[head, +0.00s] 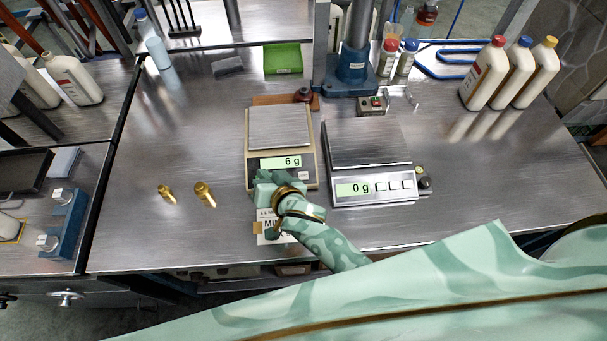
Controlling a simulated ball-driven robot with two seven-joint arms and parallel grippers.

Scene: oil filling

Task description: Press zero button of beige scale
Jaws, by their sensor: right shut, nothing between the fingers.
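The beige scale (312,150) stands on the steel bench, its metal pan empty and its display (281,162) reading 6 g. A small pale button (303,174) shows at the right of its front panel. My right gripper (264,177) is shut and empty at the lower left of that panel, below the display. It hides that part of the panel and any button under it. I cannot tell whether it touches the scale. My left gripper is not in view.
A grey scale (370,150) reading 0 g stands close on the right. Two brass fittings (204,194) lie to the left. A partly covered label sheet (268,235) lies below my gripper. A green tray (283,58) and a blue press stand (350,75) are behind.

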